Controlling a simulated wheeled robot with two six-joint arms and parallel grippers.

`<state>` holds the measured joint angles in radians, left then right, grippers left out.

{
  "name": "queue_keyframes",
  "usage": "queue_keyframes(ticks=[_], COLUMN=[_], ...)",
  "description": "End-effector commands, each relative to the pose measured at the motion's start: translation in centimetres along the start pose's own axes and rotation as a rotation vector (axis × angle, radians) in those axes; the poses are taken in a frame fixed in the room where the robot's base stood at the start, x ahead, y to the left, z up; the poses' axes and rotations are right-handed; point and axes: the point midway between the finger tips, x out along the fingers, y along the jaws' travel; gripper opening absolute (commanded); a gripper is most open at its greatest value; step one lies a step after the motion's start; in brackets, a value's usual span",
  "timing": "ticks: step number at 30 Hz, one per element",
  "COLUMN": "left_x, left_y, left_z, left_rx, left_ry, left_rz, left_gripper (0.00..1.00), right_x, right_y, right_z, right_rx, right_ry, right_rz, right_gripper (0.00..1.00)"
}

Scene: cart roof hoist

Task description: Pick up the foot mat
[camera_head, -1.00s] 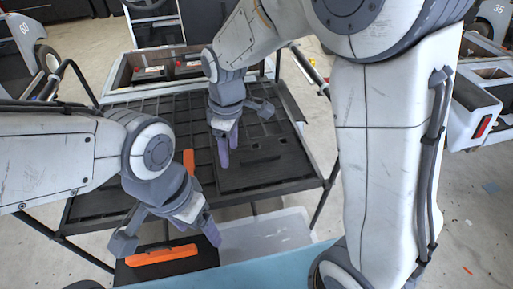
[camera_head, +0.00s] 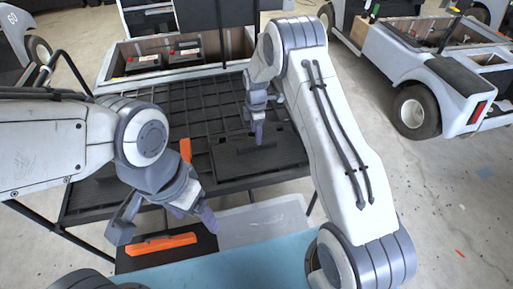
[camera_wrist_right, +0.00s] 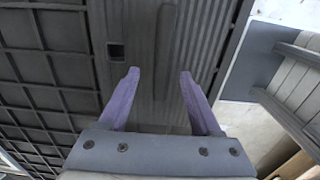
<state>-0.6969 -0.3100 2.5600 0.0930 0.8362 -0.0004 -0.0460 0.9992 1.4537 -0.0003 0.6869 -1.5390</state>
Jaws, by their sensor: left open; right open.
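The foot mat (camera_head: 282,153) is a dark, flat, ribbed panel lying on the right front part of the black slatted rack. In the right wrist view the mat (camera_wrist_right: 205,45) shows its ribs and a long raised bar (camera_wrist_right: 166,40). My right gripper (camera_head: 257,138) is open above the mat, pointing down. In the wrist view its purple fingers (camera_wrist_right: 160,74) stand apart on either side of the bar's line, with nothing between them. Whether they touch the mat is unclear. My left gripper (camera_head: 196,212) is open and empty near the rack's front edge.
The black rack (camera_head: 150,113) stands on dark legs. Below its front are a black case with an orange handle (camera_head: 162,244), a translucent bin (camera_head: 262,222) and a blue surface (camera_head: 240,268). An orange piece (camera_head: 185,150) stands on the rack. Carts (camera_head: 425,75) stand behind and right.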

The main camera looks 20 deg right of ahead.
Motion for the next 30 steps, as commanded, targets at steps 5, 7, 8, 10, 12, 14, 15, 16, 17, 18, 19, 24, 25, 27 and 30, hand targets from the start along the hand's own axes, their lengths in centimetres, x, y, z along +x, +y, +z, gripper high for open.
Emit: queue_keyframes(ticks=[5, 7, 8, 10, 12, 14, 15, 16, 17, 18, 19, 24, 25, 27, 30], left_x=[-1.1, -1.2, -1.2, -1.3, -1.3, -1.3, -1.3, -1.3, -1.3, -1.3, -1.3, -1.2, -1.1, -1.1, -0.9], left_y=[0.1, 0.1, 0.1, 0.1, 0.1, 0.1, 0.1, 0.1, 0.1, 0.1, 0.1, 0.1, 0.1, 0.1, 0.1], left_z=[-0.1, -0.1, -0.1, -0.1, -0.1, -0.1, -0.1, -0.1, -0.1, -0.1, -0.1, -0.1, -0.1, -0.1, -0.1], left_rx=[0.000, 0.000, 0.000, 0.000, 0.000, 0.000, 0.000, 0.000, 0.000, 0.000, 0.000, 0.000, 0.000, 0.000, 0.000], left_ry=[0.000, 0.000, 0.000, 0.000, 0.000, 0.000, 0.000, 0.000, 0.000, 0.000, 0.000, 0.000, 0.000, 0.000, 0.000], left_rz=[0.000, 0.000, 0.000, 0.000, 0.000, 0.000, 0.000, 0.000, 0.000, 0.000, 0.000, 0.000, 0.000, 0.000, 0.000], left_gripper=[0.80, 0.80, 0.80, 0.80, 0.80, 0.80, 0.80, 0.80, 0.80, 0.80, 0.80, 0.80, 0.80, 0.80, 0.80], right_x=[2.4, 3.5, 3.9, 4.6, 4.9, 5.0, 5.0, 5.0, 5.0, 5.0, 5.0, 5.1, 5.1, 5.2, 5.4], right_y=[-0.5, -0.5, -0.5, -0.4, -0.4, -0.4, -0.4, -0.4, -0.4, -0.4, -0.4, -0.4, -0.4, -0.4, -0.4], right_z=[0.2, 0.3, 0.2, 0.2, 0.2, 0.2, 0.2, 0.2, 0.2, 0.2, 0.2, 0.2, 0.2, 0.2, 0.2], right_rx=[0.000, 0.000, 0.000, 0.000, 0.000, 0.000, 0.001, 0.001, 0.001, 0.001, 0.001, 0.001, 0.001, 0.001, 0.001], right_ry=[0.000, 0.000, 0.000, 0.000, 0.000, 0.000, 0.000, 0.000, 0.000, 0.000, 0.000, 0.000, 0.000, 0.000, 0.000], right_rz=[-0.006, -0.005, -0.006, -0.003, -0.002, -0.001, -0.001, -0.001, -0.001, -0.001, -0.001, -0.001, -0.001, -0.002, -0.002], right_gripper=[0.65, 0.65, 0.65, 0.65, 0.65, 0.65, 0.65, 0.65, 0.65, 0.65, 0.65, 0.65, 0.65, 0.65, 0.65])
